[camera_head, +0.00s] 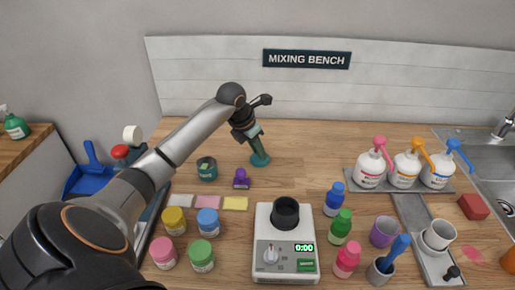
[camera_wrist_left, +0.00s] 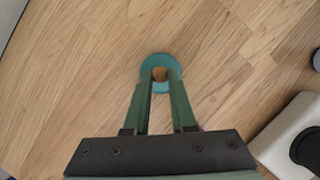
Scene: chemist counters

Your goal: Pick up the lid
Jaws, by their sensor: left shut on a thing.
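The lid is a round teal disc (camera_head: 260,160) behind the mixer on the wooden bench. In the left wrist view the lid (camera_wrist_left: 147,75) shows as a teal ring around a small middle part. My left gripper (camera_head: 257,149) reaches down from above, with its green fingers shut on the middle of the lid. In the left wrist view the fingertips (camera_wrist_left: 160,78) meet over the lid's middle. I cannot tell whether the lid touches the bench or is slightly raised. A dark teal jar (camera_head: 207,169) stands left of the lid. My right gripper is not in view.
A purple item (camera_head: 241,180) stands just front-left of the lid. The white mixer (camera_head: 285,233) with a black cup stands in front. Pump bottles (camera_head: 370,169) stand on a tray at right. Several coloured jars (camera_head: 208,221) stand front left. Bench behind and right of the lid is clear.

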